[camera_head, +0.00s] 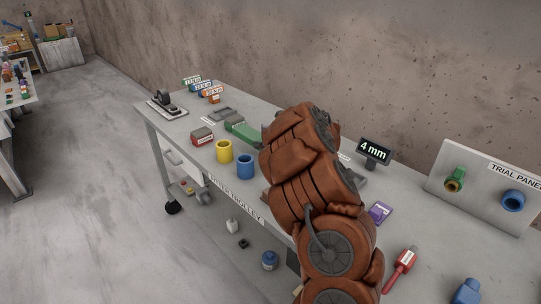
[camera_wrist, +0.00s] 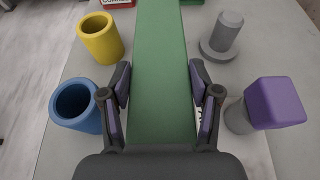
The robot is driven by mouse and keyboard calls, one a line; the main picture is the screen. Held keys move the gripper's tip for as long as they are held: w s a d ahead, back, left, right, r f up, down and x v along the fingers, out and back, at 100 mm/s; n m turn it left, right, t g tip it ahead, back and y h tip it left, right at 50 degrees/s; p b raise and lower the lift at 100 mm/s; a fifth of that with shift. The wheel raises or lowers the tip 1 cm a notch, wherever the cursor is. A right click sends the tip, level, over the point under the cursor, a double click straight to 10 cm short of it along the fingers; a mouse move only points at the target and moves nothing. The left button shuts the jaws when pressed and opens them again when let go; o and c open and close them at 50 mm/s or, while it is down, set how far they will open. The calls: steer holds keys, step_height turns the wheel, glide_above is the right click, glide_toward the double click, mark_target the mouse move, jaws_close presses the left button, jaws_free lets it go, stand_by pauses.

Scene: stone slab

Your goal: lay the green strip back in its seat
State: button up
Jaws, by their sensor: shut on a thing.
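The green strip (camera_wrist: 163,60) is long and flat and runs away from my gripper (camera_wrist: 160,88) toward the top of the wrist view. The two fingers stand on either side of it, shut on its near part. In the head view the far part of the green strip (camera_head: 241,131) shows left of my arm, over the trolley top; I cannot tell whether it touches anything there. My arm hides the gripper and the strip's near part in the head view. I cannot make out the strip's seat for certain.
A yellow cup (camera_head: 223,151) and a blue cup (camera_head: 246,167) stand on the trolley near the strip. A red box (camera_head: 202,136) is left of it. A grey stepped cylinder (camera_wrist: 226,34) and a purple-topped piece (camera_wrist: 273,103) stand to the right in the wrist view.

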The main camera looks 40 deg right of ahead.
steer(key=shift+f+p, duration=0.6)
steer(key=shift+f, duration=2.25)
steer(key=shift+f, duration=0.15)
steer(key=o, duration=1.5)
steer(key=shift+r, duration=0.2)
steer(key=shift+s, duration=0.2)
steer(key=b+v, duration=0.3)
steer(key=v, duration=0.6)
steer(key=shift+s+r, duration=0.1)
steer(key=shift+s, duration=0.25)
steer(key=shift+b+v, duration=0.45)
steer(key=shift+v, duration=0.45)
steer(key=shift+a+r, duration=0.1)
steer(key=shift+r, duration=0.05)
